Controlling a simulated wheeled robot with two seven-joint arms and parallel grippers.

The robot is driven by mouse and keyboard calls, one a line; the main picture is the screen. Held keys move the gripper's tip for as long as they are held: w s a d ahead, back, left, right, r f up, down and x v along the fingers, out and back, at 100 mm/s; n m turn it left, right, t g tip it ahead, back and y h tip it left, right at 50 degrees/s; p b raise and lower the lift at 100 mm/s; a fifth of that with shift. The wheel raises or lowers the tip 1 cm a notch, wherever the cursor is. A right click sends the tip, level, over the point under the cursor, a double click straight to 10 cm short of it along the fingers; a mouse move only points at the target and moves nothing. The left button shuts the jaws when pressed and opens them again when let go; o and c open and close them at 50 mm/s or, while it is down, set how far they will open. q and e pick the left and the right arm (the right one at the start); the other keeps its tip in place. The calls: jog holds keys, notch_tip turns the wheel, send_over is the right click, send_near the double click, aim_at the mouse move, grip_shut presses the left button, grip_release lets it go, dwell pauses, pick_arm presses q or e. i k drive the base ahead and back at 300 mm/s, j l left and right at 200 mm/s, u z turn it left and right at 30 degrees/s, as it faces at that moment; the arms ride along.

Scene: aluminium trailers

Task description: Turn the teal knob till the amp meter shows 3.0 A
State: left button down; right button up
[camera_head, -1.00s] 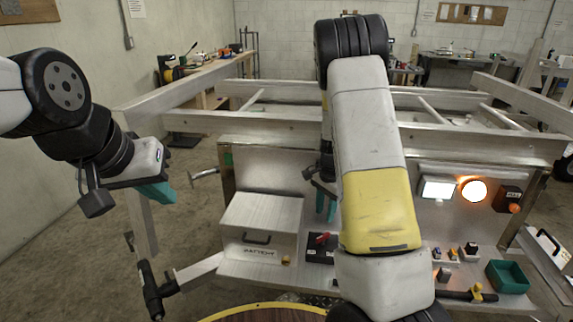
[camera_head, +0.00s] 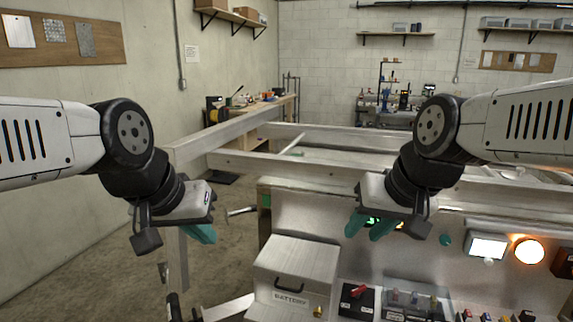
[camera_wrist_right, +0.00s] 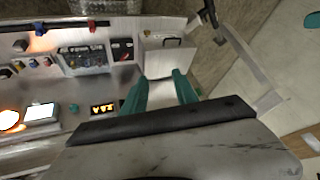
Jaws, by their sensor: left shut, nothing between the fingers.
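The small round teal knob (camera_head: 445,240) is on the upright metal panel, just right of my right gripper in the head view. It also shows in the right wrist view (camera_wrist_right: 73,107). A lit meter display (camera_head: 372,221) is partly hidden behind my right gripper; in the right wrist view the display (camera_wrist_right: 103,108) has digits too small to read. My right gripper (camera_head: 369,227) is open and empty in front of the panel, apart from the knob. My left gripper (camera_head: 203,234) is shut and empty, left of the panel.
A metal battery box (camera_head: 297,265) stands below the grippers, with a red-handled switch (camera_head: 358,292) and a clear-covered unit (camera_head: 415,297) to its right. A white lamp (camera_head: 487,246) and an orange lamp (camera_head: 528,251) glow right of the knob. Trailer rails run behind.

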aim_at(445, 240)
jog(key=z, duration=1.35)
